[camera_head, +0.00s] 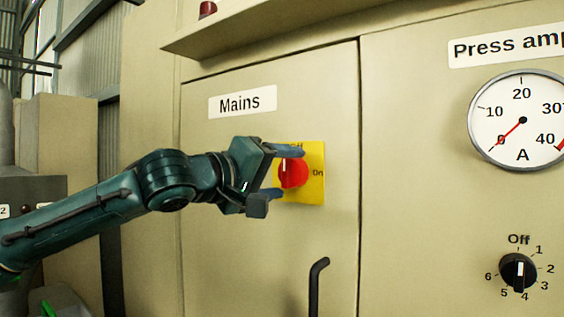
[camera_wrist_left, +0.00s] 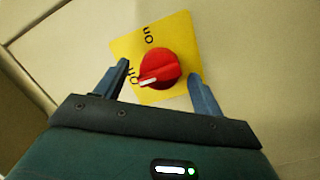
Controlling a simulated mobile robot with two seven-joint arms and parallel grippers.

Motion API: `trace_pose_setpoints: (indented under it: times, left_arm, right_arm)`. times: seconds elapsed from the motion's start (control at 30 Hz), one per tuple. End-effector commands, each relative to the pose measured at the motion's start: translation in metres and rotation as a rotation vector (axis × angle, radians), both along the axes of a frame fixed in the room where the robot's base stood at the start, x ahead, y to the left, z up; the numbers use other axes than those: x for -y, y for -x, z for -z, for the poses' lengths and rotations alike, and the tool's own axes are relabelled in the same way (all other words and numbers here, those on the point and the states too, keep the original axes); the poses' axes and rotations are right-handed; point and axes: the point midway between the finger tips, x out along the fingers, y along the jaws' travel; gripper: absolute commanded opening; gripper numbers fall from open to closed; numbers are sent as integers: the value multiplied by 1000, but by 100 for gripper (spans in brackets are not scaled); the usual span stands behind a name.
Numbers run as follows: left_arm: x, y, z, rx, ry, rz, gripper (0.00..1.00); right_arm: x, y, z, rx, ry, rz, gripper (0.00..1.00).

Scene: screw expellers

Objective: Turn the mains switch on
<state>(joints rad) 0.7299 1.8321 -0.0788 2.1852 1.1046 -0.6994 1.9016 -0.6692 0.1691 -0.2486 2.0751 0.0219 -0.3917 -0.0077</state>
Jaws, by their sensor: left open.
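The mains switch is a red rotary knob (camera_head: 296,173) on a yellow plate (camera_head: 315,187), below a "Mains" label (camera_head: 242,102) on a beige cabinet door. "Off" is at the top of the plate, partly hidden by a finger, and "On" at the right. The knob's white mark points toward "Off"; the left wrist view shows this too on the knob (camera_wrist_left: 160,69). My left gripper (camera_head: 293,173) is open, its fingers on either side of the knob, one above and one below. In the left wrist view (camera_wrist_left: 158,68) gaps show beside the knob. My right gripper is not in view.
A black door handle (camera_head: 316,285) stands out below the switch. To the right are a "Press amp" gauge (camera_head: 520,120) with its needle near 0 and a black selector knob (camera_head: 518,271). A ledge (camera_head: 300,30) juts out above the door.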

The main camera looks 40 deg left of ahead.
Motion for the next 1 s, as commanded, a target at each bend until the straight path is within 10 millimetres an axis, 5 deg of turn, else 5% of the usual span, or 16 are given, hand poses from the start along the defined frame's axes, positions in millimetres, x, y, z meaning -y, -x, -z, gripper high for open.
trace_pose_setpoints:
  times: [0.43, 1.0]
  left_arm:
    - [0, -7, 0, 1, 0, 0, 69]
    - [0, -7, 1, 0, 0, 0, 23]
  right_arm:
    - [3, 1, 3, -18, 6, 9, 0]
    - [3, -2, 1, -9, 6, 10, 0]
